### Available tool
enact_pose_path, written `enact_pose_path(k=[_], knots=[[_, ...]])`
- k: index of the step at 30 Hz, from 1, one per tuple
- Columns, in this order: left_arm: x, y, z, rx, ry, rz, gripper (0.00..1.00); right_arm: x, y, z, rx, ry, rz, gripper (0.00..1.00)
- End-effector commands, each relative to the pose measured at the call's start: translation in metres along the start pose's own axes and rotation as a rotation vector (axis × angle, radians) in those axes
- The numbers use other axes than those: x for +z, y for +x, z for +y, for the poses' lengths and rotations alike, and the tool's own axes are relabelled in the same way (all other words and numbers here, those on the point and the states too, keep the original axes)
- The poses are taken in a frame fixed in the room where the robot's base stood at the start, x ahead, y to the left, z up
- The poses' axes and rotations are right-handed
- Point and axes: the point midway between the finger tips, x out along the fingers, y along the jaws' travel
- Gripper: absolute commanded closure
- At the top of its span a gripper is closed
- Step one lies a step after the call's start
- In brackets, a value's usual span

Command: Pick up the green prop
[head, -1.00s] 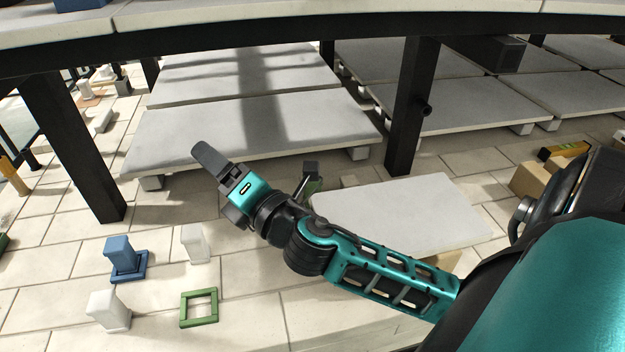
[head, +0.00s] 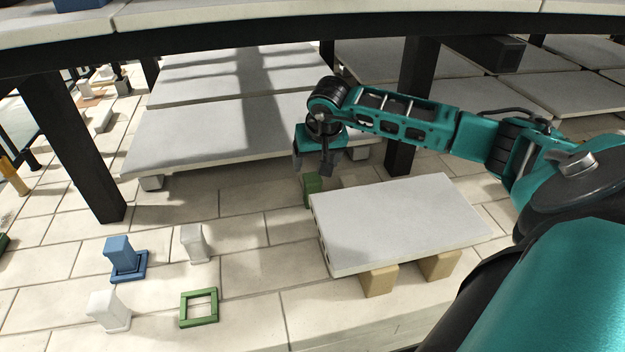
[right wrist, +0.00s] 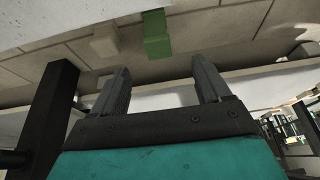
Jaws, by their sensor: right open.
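The green prop (head: 312,186) is a small upright block on the floor by the far left corner of a pale slab (head: 400,225). The slab's edge hides part of it, and I cannot tell whether they touch. My right gripper (head: 313,168) is open and empty, pointing down just above the prop in the head view. In the right wrist view the green prop (right wrist: 156,36) lies ahead of the open fingers (right wrist: 160,66), apart from them. My left gripper is not in view.
The slab rests on tan blocks (head: 379,280). A pale prop (head: 348,181) stands right of the green one. A green square frame (head: 198,322), a blue prop (head: 121,255) and white props (head: 195,244) stand at front left. A dark post (head: 412,110) rises behind my arm.

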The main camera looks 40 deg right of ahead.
Motion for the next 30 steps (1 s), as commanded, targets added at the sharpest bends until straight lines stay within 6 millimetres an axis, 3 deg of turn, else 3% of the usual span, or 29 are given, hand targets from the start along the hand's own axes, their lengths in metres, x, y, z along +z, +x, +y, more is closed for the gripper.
enact_pose_path(k=[10, 19, 25, 30], knots=[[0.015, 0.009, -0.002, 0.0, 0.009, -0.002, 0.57, 0.0, 0.06, 0.005, 0.018, -0.006, -0.003, 0.23], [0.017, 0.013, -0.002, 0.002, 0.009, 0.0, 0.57, -0.002, 0.085, 0.005, 0.016, -0.006, -0.001, 0.23], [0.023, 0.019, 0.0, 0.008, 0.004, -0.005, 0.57, -0.006, 0.114, 0.004, 0.014, -0.004, -0.002, 0.23], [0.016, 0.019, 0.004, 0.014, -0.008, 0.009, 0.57, -0.007, 0.127, 0.005, 0.015, -0.007, 0.0, 0.23]])
